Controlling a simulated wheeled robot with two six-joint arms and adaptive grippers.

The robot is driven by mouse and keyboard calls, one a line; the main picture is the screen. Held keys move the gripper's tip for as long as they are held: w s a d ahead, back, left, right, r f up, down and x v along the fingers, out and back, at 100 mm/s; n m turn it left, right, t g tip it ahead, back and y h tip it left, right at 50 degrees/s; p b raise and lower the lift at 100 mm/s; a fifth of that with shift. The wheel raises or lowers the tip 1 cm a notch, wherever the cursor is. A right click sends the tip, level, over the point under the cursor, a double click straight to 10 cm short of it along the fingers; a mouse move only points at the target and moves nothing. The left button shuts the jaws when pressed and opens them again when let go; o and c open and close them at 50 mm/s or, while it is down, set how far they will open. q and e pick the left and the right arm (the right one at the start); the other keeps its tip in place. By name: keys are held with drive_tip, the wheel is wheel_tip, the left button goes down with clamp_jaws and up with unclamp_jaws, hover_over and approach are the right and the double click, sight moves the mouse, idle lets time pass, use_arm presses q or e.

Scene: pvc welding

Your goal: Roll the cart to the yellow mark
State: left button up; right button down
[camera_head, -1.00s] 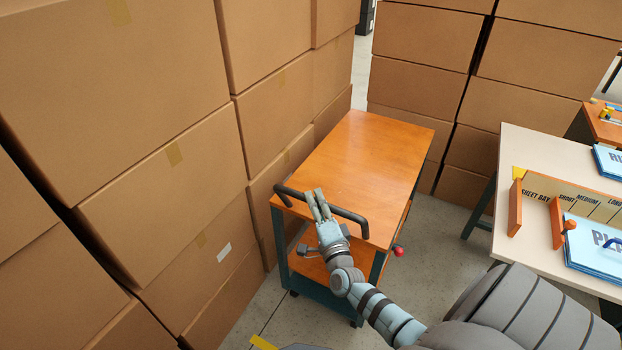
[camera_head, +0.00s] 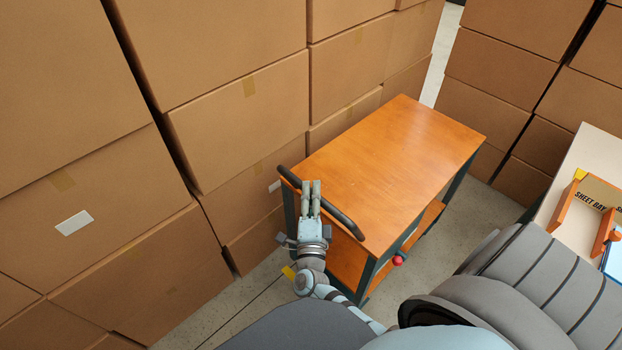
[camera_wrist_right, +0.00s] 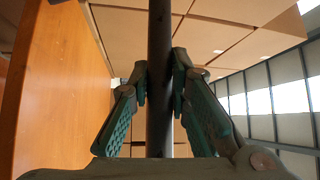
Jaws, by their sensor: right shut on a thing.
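The cart (camera_head: 395,165) has an orange wooden top, a lower shelf, dark legs and a dark push handle (camera_head: 345,219) at its near end. My right gripper (camera_head: 311,190) is shut on this handle. In the right wrist view, the dark handle bar (camera_wrist_right: 160,75) runs between the two fingers (camera_wrist_right: 160,90), with the cart's orange top (camera_wrist_right: 65,85) at the left. A small piece of yellow (camera_head: 289,272) shows at floor level beside my right wrist, partly hidden; it looks like the yellow mark. My left gripper is out of view.
Stacked cardboard boxes (camera_head: 235,125) form a wall close along the cart's left side. More boxes (camera_head: 510,75) stand behind it. A pale worktable (camera_head: 570,225) with a sheet bay is at the right. Bare floor (camera_head: 225,310) shows at the lower left. A red knob (camera_head: 398,260) sticks out from the cart.

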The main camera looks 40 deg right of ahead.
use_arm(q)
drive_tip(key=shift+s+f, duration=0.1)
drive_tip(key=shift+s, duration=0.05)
use_arm(e)
drive_tip(key=shift+a+f, duration=0.15)
drive_tip(key=shift+a, duration=0.15)
drive_tip(key=c, duration=1.7)
unclamp_jaws()
drive_tip(key=shift+o, duration=1.1)
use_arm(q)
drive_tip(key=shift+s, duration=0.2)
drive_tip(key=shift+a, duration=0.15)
use_arm(e)
drive_tip(key=shift+w, duration=0.1)
